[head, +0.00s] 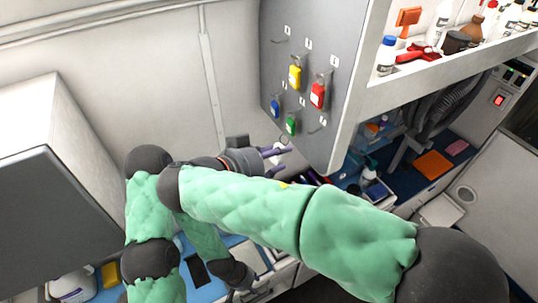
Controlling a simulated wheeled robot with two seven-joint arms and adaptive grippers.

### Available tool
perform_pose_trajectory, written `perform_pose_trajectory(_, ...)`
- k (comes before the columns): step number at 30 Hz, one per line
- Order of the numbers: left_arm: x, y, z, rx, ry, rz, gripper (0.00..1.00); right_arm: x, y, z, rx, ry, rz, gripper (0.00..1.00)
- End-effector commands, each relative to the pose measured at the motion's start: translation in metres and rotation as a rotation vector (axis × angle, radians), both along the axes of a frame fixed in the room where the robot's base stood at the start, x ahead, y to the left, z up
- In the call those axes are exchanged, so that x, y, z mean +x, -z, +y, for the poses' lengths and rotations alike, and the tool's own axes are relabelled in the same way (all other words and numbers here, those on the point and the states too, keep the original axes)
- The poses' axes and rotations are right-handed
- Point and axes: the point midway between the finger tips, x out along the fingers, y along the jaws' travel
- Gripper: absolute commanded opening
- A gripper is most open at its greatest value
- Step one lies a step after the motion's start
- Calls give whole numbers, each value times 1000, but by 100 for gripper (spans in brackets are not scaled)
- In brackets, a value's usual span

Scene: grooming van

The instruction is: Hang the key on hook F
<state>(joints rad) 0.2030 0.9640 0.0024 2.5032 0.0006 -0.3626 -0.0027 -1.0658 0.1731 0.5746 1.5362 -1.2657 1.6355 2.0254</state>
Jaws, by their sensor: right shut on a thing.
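The grey key board (274,72) stands upright at top centre. It carries hooks with small white labels, too small to read. A yellow tag (295,77), a red tag (317,95), a blue tag (275,106) and a green tag (291,125) hang on it. Hooks at the upper left (279,40) and lower right (318,128) look bare. My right gripper (281,152) is shut on a small whitish thing, apparently the key, just below and left of the board's lower part. Its fingers partly hide it. My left gripper (247,282) is low by the counter; its jaws are unclear.
A shelf (440,62) with bottles and a red tool juts out right of the board. A blue-topped counter (205,288) lies below, with a white jug (72,287) at left. A grey cabinet (55,210) stands at left. The wall left of the board is clear.

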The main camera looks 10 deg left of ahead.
Motion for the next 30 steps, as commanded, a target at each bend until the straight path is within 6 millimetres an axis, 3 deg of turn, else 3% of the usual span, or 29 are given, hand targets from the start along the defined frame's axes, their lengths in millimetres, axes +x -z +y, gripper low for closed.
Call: perform_pose_trajectory(30, 0, -32, 0, 0, 0, 0, 40, 30, 3, -41, 0, 1, 0, 17)
